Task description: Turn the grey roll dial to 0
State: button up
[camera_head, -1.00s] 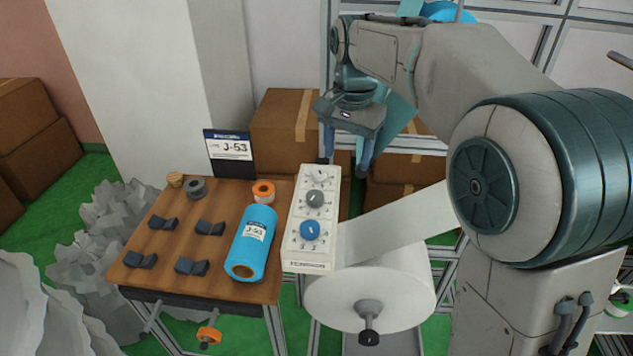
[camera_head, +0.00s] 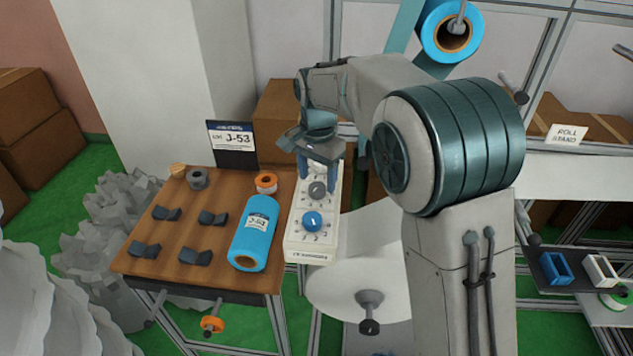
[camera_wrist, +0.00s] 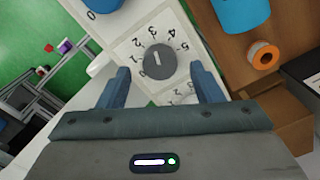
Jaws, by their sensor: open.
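The grey dial (camera_head: 317,190) is the middle one of three on a white control panel (camera_head: 297,248). In the wrist view the grey dial (camera_wrist: 160,62) has a short white mark and numbers around it; I cannot tell exactly which number the mark points at. My gripper (camera_head: 318,186) is over the panel, fingers pointing down. In the wrist view my gripper (camera_wrist: 160,72) is open and empty, with one fingertip to each side of the grey dial and apart from it. The blue dial (camera_head: 312,221) is nearer the front. A pale dial behind is mostly hidden by my gripper.
A wooden table (camera_head: 200,235) left of the panel holds a blue roll (camera_head: 254,235), an orange-rimmed roll (camera_head: 266,183), dark cradles and a J-53 sign (camera_head: 232,140). A large white roll (camera_head: 345,285) is right of the panel. Boxes stand behind.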

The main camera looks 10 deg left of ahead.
aim_at(316, 190)
jog(key=shift+f, duration=1.25)
jog(key=c, duration=1)
